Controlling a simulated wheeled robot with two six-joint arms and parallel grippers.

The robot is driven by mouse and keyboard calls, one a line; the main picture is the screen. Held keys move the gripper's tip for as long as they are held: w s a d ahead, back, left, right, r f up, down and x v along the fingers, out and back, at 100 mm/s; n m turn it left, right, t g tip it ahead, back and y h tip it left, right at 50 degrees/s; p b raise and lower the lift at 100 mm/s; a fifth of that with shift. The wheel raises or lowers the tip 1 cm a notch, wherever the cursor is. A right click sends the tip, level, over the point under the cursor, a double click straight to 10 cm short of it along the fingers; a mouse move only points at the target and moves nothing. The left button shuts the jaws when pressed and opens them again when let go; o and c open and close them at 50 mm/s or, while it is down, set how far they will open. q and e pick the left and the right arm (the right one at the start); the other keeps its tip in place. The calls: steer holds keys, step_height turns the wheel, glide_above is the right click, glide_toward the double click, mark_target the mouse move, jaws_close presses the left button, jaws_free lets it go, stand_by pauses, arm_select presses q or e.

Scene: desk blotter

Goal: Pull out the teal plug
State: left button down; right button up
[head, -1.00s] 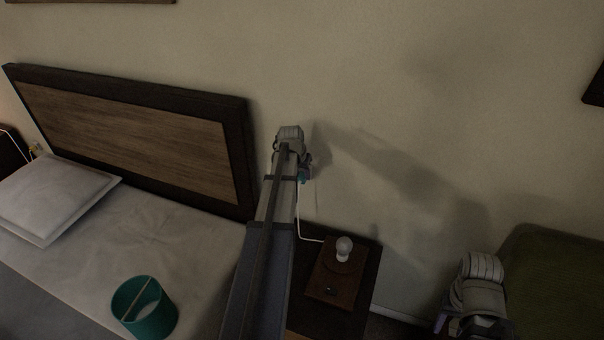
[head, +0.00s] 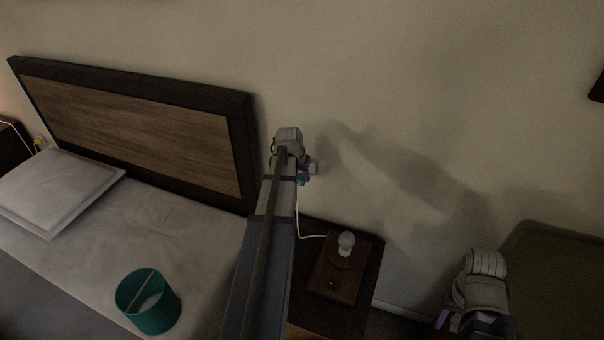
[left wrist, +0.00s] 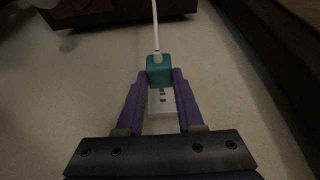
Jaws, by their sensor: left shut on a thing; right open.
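The teal plug (left wrist: 159,70) is between the purple fingers of my left gripper (left wrist: 159,78) in the left wrist view. The gripper is shut on it. A white cord runs from the plug toward the nightstand. A white socket block (left wrist: 162,103) shows just below the plug, with small orange and dark marks near its upper end. I cannot tell whether the prongs are still inside it. In the head view my left gripper (head: 302,174) is by the wall, with a bit of teal showing. My right gripper (head: 446,322) is open and empty at the lower right.
A dark nightstand (head: 366,283) stands below, with a lamp base and bulb (head: 345,245) on a brown board (head: 337,275). A teal shade (head: 148,303) lies on the bed (head: 90,245). The headboard (head: 140,125) is left of my left arm. A green chair (head: 555,275) is at the right.

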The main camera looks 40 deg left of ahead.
arm_select(q)
steer(key=shift+s+d, duration=0.2)
steer(key=shift+s, duration=0.4)
steer(key=shift+s+d, duration=0.2)
steer(key=shift+s, duration=0.35)
steer(key=shift+r, duration=0.1)
step_height(320, 180, up, 4)
steer(key=p, duration=0.4)
